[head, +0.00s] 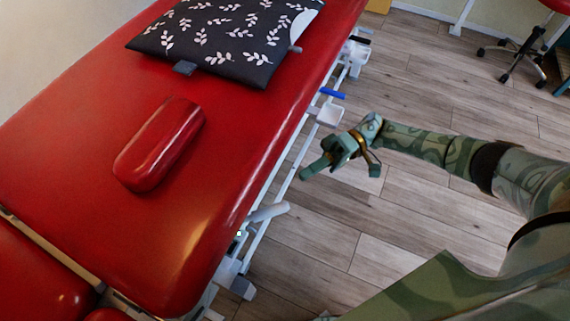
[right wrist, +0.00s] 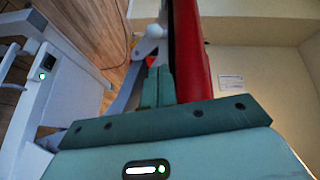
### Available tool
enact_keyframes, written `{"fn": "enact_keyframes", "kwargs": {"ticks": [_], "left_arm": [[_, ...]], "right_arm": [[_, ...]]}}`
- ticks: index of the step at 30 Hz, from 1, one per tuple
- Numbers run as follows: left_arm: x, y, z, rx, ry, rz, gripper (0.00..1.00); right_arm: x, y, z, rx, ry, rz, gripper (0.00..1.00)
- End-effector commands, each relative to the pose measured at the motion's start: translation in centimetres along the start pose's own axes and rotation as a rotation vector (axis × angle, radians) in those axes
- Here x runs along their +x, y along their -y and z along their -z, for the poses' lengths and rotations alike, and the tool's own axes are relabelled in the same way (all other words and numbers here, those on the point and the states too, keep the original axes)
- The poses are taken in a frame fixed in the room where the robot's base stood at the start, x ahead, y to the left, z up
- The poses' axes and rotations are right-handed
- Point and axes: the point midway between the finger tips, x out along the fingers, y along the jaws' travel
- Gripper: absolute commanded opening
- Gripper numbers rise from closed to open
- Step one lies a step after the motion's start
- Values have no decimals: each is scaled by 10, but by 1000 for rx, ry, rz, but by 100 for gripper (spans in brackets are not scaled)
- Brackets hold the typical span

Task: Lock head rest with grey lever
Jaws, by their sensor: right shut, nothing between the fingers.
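The red treatment table (head: 90,110) fills the left of the head view. A separate red section (head: 35,275), possibly the head rest, lies at its lower left, cut off by the picture edge. A light grey lever (head: 268,212) sticks out from under the table's right edge. My right gripper (head: 306,174) is shut and empty, in the air beside the table, above and right of that lever in the picture. In the right wrist view, its closed fingers (right wrist: 160,85) point along the red table side (right wrist: 190,50). A pale rounded knob (right wrist: 154,31) shows beyond the fingertips; I cannot tell whether it is the lever. My left gripper is out of view.
A blue-ended lever (head: 332,93) sits farther along the white frame. A patterned pillow (head: 225,35) and red bolster (head: 160,145) lie on the table. Wooden floor (head: 400,215) is open to the right. A wheeled stool (head: 520,50) stands at the back.

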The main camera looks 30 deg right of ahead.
Motion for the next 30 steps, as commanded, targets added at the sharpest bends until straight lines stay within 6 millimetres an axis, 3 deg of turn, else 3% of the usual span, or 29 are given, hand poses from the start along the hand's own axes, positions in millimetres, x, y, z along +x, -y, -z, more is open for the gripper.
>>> {"fn": "enact_keyframes", "kwargs": {"ticks": [9, 15, 21, 30], "left_arm": [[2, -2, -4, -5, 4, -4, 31], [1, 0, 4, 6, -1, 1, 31], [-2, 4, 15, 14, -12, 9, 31], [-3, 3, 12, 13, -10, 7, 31]], "right_arm": [[54, 0, -1, 0, -1, 4, 0], [83, -1, -1, 1, -1, 3, 0], [95, -1, 0, 1, -3, 1, 0], [96, 0, 0, 1, -3, 0, 0]]}}
